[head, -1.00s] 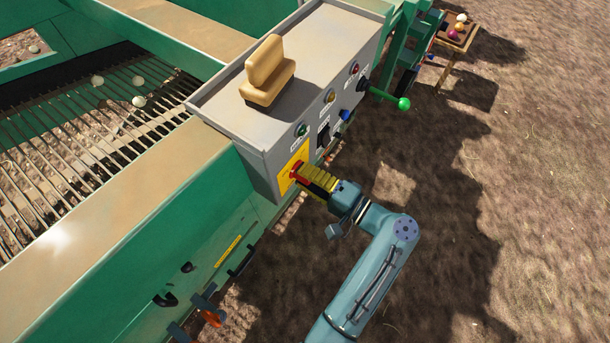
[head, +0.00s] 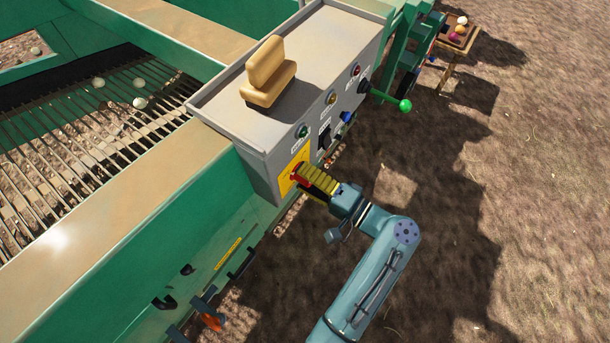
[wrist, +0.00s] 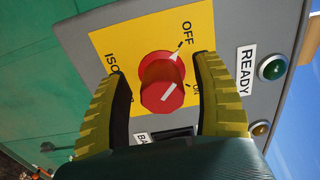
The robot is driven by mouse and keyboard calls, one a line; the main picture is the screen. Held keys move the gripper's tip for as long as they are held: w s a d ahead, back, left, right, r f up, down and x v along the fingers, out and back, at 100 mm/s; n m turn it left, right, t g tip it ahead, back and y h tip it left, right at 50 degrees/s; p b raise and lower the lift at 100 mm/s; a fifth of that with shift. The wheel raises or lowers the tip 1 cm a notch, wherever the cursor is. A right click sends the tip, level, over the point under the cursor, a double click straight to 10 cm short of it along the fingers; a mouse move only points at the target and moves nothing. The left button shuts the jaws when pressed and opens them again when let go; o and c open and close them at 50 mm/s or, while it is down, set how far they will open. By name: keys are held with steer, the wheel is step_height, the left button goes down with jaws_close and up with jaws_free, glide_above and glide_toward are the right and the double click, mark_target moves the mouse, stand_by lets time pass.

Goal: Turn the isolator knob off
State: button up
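The isolator knob (wrist: 162,88) is red and sits on a yellow plate (wrist: 125,45) marked OFF and ON. The white line on its face slants up and right; a white mark by its upper edge points toward OFF. I cannot tell its exact setting. My gripper (wrist: 160,68) has its two yellow ribbed fingers on either side of the knob, with narrow gaps showing. In the head view my gripper (head: 303,176) reaches the panel's lower left, and the knob (head: 295,174) is partly hidden behind the fingers.
The grey control box (head: 262,150) also carries a READY lamp (wrist: 271,67), a black switch (head: 324,137), a blue button (head: 347,117) and a green-tipped lever (head: 404,105). A tan seat-like block (head: 267,72) is on top. Open soil lies to the right.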

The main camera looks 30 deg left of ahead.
steer(key=s+d, duration=0.1)
steer(key=d, duration=1.1)
steer(key=shift+s, duration=0.4)
